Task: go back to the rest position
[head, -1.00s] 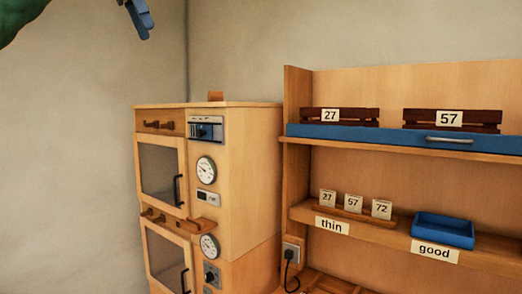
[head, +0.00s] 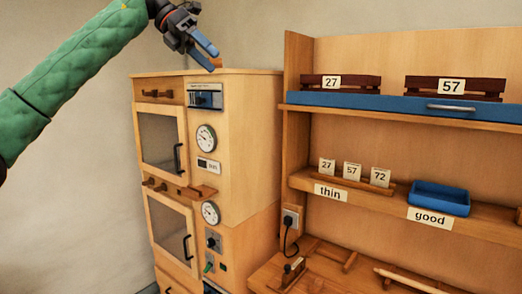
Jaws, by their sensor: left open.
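My left gripper (head: 203,50) is at the top of the head view, at the end of my green-sleeved arm coming in from the left. Its blue-tipped fingers are apart and nothing shows between them. It appears in front of the top back edge of the wooden oven cabinet (head: 238,110). A small orange-brown block on the cabinet top (head: 216,63) is partly hidden by the fingertips. I cannot tell the distance between fingers and block. My right gripper is not in view.
The cabinet has two glass doors with dark handles, dials and switches. A shelf unit to the right holds crates marked 27 (head: 340,83) and 57 (head: 454,87), number cards (head: 352,171) above a "thin" label, and a blue tray (head: 440,197) above "good". A plug and cord (head: 289,229) hang below.

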